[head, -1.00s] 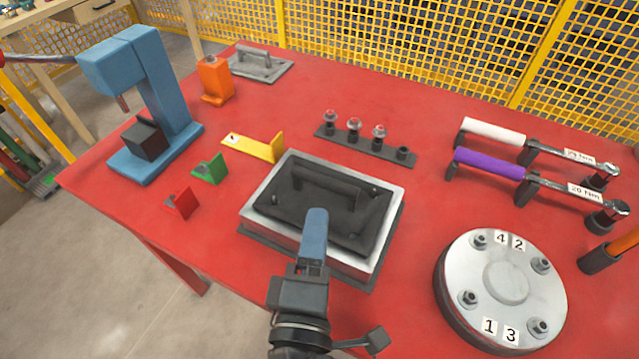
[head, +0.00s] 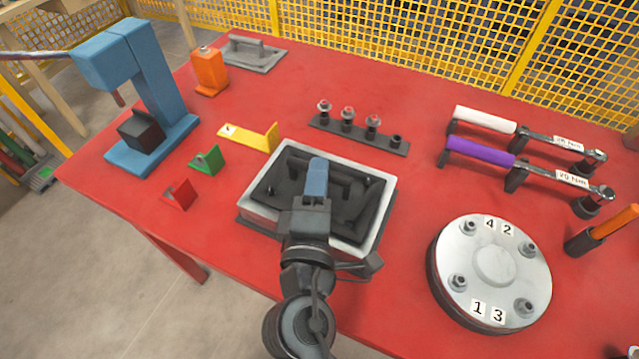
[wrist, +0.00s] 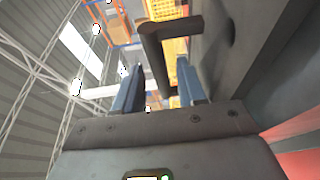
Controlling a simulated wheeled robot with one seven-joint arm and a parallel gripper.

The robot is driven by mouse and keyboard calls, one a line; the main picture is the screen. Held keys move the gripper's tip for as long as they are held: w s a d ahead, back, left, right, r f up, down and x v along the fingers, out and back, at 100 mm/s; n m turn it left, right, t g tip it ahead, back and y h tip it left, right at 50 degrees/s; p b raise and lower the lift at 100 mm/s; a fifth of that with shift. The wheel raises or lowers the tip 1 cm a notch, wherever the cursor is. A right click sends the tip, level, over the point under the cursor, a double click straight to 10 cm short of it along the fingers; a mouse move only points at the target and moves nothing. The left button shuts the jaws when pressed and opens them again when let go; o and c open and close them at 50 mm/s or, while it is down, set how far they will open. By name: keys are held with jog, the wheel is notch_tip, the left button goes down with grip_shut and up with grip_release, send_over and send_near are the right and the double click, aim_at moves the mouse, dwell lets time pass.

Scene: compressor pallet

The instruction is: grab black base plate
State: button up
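The black base plate (head: 272,190) with a raised bar handle (head: 340,171) lies in a white-rimmed block (head: 262,225) near the table's front edge. My gripper (head: 317,165) is over the plate at the handle in the head view, where its blue fingers overlap the handle. In the wrist view the two blue fingers (wrist: 158,88) stand apart. The dark handle (wrist: 171,28) crosses between or just beyond their tips, with the plate surface (wrist: 245,50) at the right. I cannot tell whether the fingers touch the handle.
The red table (head: 300,90) carries a blue press (head: 155,90), an orange bottle (head: 210,72), small red, green and yellow brackets, a bolt rack (head: 358,135), two torque wrenches and a round flange (head: 492,270). A grey handled plate (head: 252,54) lies at the back left.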

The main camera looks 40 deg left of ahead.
grip_shut()
dwell(0.3)
jog(key=shift+r, duration=0.15)
